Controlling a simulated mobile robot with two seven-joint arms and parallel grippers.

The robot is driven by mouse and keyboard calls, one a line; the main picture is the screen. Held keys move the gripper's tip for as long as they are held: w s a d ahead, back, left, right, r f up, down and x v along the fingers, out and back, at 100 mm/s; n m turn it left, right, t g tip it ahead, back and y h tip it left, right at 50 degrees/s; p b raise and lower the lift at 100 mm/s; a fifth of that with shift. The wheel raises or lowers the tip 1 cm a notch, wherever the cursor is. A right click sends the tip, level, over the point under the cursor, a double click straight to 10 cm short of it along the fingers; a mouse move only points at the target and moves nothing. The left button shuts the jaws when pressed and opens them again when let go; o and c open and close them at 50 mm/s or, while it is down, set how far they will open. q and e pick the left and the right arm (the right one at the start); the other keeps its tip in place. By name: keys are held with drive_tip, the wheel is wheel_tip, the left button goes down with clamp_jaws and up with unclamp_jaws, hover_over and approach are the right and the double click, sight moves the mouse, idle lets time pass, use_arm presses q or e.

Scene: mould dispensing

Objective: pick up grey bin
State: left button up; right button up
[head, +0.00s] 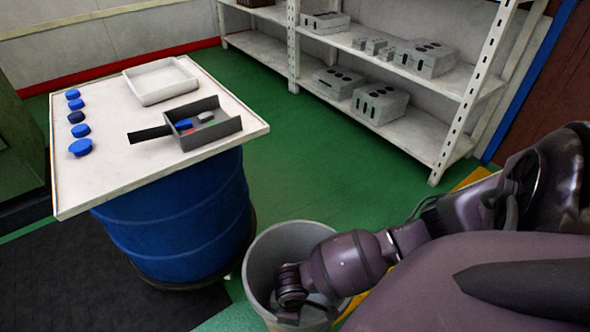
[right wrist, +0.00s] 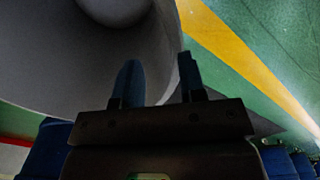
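The grey bin (head: 262,250) stands upright on the green floor, right of the blue barrel. My right arm reaches over it, and the wrist hides part of its rim and interior in the head view. The bin also fills the upper left of the right wrist view (right wrist: 60,50). There my right gripper (right wrist: 160,80) has its two fingers apart at the bin's wall, one on each side of the rim edge. A gap shows between the fingers and no firm contact is visible. My left gripper is not in view.
A table top (head: 110,170) on a blue barrel (head: 180,220) holds several blue caps, a white tray (head: 160,82) and a grey open box (head: 215,128). White shelves (head: 400,130) with grey blocks stand behind. Green floor is free between them. A yellow floor stripe (right wrist: 235,55) runs beside the bin.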

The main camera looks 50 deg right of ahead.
wheel_tip(320, 180, down, 2)
drive_tip(key=shift+s+f+b, duration=0.15)
drive_tip(key=shift+b, duration=0.15)
drive_tip(key=f, duration=0.1)
drive_tip(key=f+b, duration=0.2)
drive_tip(key=f, duration=0.1)
drive_tip(key=shift+s+a, duration=0.15)
drive_tip(key=shift+s, duration=0.2)
drive_tip(key=shift+w+f+b, duration=0.15)
drive_tip(key=shift+f+b, duration=0.2)
drive_tip(key=shift+f, duration=0.15)
drive_tip(key=shift+w, duration=0.15)
drive_tip(key=shift+r, duration=0.1)
drive_tip(key=shift+f, duration=0.25)
clamp_jaws()
